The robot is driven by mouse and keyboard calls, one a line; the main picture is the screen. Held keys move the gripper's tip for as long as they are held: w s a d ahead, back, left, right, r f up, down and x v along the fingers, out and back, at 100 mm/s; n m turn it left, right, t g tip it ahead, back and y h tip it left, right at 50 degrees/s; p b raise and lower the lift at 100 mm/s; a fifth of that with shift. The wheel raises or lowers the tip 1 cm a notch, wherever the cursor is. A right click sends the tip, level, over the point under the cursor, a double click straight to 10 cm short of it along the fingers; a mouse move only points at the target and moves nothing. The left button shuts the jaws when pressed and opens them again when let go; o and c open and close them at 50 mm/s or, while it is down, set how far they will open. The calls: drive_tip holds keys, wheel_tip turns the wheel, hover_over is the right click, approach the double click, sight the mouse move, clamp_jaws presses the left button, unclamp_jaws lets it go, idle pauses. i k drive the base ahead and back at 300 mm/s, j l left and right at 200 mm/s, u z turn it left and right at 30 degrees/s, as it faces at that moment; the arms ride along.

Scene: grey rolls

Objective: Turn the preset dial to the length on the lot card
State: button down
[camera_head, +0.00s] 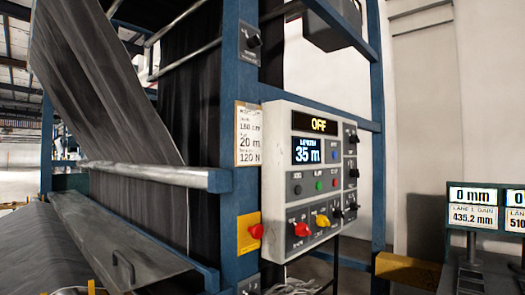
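A white control panel (315,180) is fixed to the blue machine frame. Its upper display (316,124) reads OFF, and the blue-lit display (307,151) below reads 35 m, under a small word that looks like LENGTH. A card (248,134) on the blue post left of the panel shows about 180 cm, 20 m and 120 N; its small print is blurred. Several black knobs (352,137) line the panel's right side, and red (301,229) and yellow (322,220) handles sit low on it. I cannot tell which control is the preset dial. My gripper is not in view.
Dark fabric (110,75) runs over a metal roller (155,175) at left. A red button (256,231) on a yellow plate sits left of the panel. Readout screens (472,206) stand at the right. Cables lie coiled below the panel, and a yellow beam (408,270) is right of it.

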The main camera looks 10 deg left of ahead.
sight(353, 207)
drive_tip(key=i+l, duration=0.15)
drive_tip(key=i, duration=0.3)
drive_tip(key=i+l, duration=0.2)
drive_tip(key=i, duration=0.2)
drive_tip(key=u, duration=0.05)
